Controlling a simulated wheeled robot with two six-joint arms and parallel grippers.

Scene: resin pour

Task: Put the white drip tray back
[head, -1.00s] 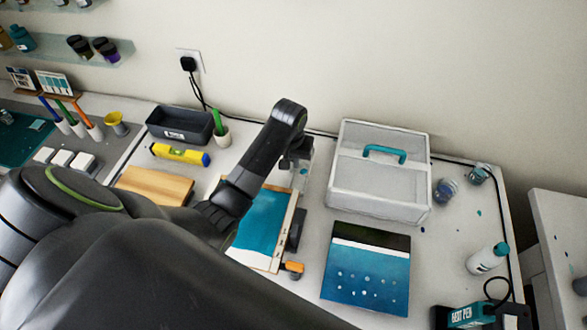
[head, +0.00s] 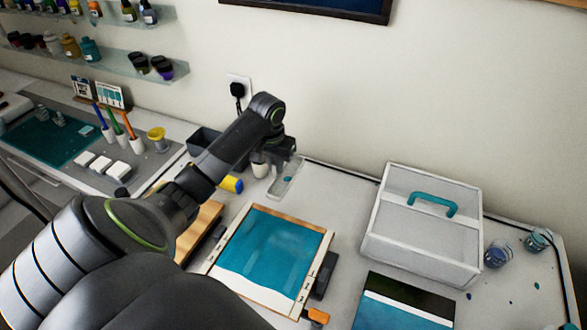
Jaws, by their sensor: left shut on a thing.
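My left gripper (head: 285,162) is shut on the white drip tray (head: 288,183), a small pale tray with a teal spot on it. The gripper points down, and its fingers are partly hidden. The tray is behind the wooden-framed teal resin panel (head: 262,262), near the back edge of the table; I cannot tell whether it touches the tabletop. My right gripper is out of view.
A white box with a teal handle (head: 425,235) stands to the right, with small jars (head: 497,253) beside it. A dark bin (head: 205,141) and a yellow level (head: 231,184) are partly behind my arm.

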